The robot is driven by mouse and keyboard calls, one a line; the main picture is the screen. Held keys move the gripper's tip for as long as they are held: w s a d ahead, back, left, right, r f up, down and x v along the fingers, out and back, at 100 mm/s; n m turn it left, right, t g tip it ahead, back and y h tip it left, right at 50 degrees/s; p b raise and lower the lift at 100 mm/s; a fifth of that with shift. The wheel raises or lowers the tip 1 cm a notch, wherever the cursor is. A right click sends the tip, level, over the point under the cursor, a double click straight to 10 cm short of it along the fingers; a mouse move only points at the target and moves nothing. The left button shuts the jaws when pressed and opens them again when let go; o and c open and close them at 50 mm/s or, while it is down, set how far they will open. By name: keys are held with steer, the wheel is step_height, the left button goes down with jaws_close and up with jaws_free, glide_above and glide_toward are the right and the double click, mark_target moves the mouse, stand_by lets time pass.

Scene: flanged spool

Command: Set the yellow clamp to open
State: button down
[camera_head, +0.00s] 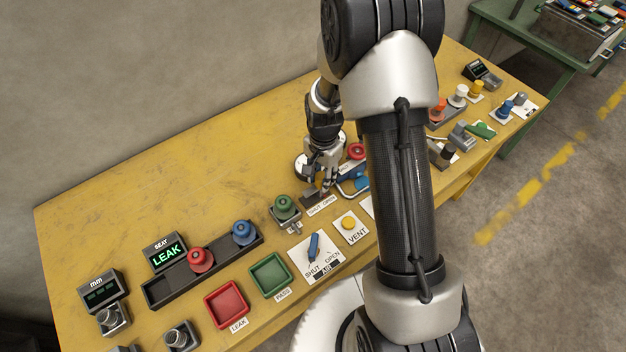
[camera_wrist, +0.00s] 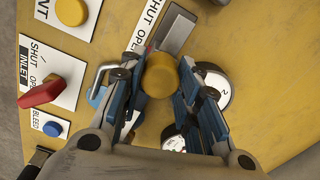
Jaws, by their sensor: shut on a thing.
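The yellow clamp shows in the wrist view as a round yellow knob (camera_wrist: 160,76) at the inner end of a grey plate (camera_wrist: 178,32). A SHUT / OPEN label (camera_wrist: 148,26) lies along the plate, and the knob is on its OPEN side. My gripper (camera_wrist: 160,84) is shut on the knob, with one blue-and-dark finger on each side. In the head view my gripper (camera_head: 326,180) is low over the table beside the SHUT OPEN label (camera_head: 321,206). The yellow knob is hidden there.
Close by are a round gauge (camera_wrist: 213,88), a blue-handled part (camera_head: 352,187) and a red knob (camera_head: 355,152). The back left of the yellow table (camera_head: 190,165) is clear.

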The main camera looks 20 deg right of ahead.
steer(key=shift+w+d, duration=0.1)
steer(key=shift+d, duration=0.05)
steer(key=c, duration=1.4)
jaws_free()
steer(key=shift+d, duration=0.15)
steer(key=shift+o, duration=1.1)
steer(key=shift+r, duration=0.15)
step_height(320, 180, up, 12)
